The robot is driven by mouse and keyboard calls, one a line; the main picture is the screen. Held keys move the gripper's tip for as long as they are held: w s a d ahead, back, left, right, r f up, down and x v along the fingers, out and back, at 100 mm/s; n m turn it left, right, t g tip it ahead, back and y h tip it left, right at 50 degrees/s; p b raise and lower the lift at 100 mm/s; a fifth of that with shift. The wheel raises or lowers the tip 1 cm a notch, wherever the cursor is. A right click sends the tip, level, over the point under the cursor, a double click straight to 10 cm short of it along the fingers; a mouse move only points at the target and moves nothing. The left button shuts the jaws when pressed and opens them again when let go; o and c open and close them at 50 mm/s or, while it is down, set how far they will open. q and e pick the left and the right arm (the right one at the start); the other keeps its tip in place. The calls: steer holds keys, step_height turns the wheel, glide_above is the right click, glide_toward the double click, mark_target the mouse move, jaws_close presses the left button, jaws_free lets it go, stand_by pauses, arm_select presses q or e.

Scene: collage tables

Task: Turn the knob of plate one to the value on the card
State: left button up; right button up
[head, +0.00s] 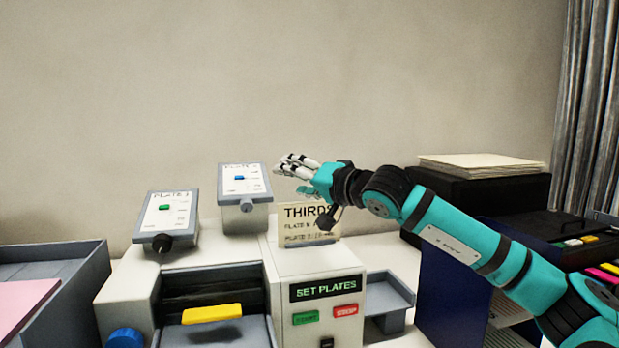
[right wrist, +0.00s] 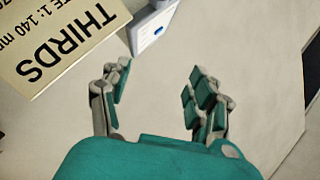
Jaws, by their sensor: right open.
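Two tilted plate units stand on top of the white machine in the head view. The left unit (head: 168,212) has a green marker and a black knob (head: 161,243). The right unit (head: 256,183) has a blue marker and a grey knob (head: 246,205). Their printed numbers are too small to read surely. The cream card (head: 308,222) stands right of them; in the right wrist view the card (right wrist: 62,32) shows "THIRDS" and "1: 140 mm". My right gripper (head: 287,165) is open and empty, above the card and right of the right unit. My left gripper is out of view.
The machine's display (head: 325,288) reads "SET PLATES", above a green button (head: 305,318) and a red button (head: 345,310). A black box (head: 485,200) with paper on top stands at right. A grey tray (head: 92,275) is at left.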

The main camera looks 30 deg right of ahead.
steer(key=shift+d+r, duration=0.25)
steer(key=shift+d, duration=0.5)
steer(key=shift+c, duration=0.4)
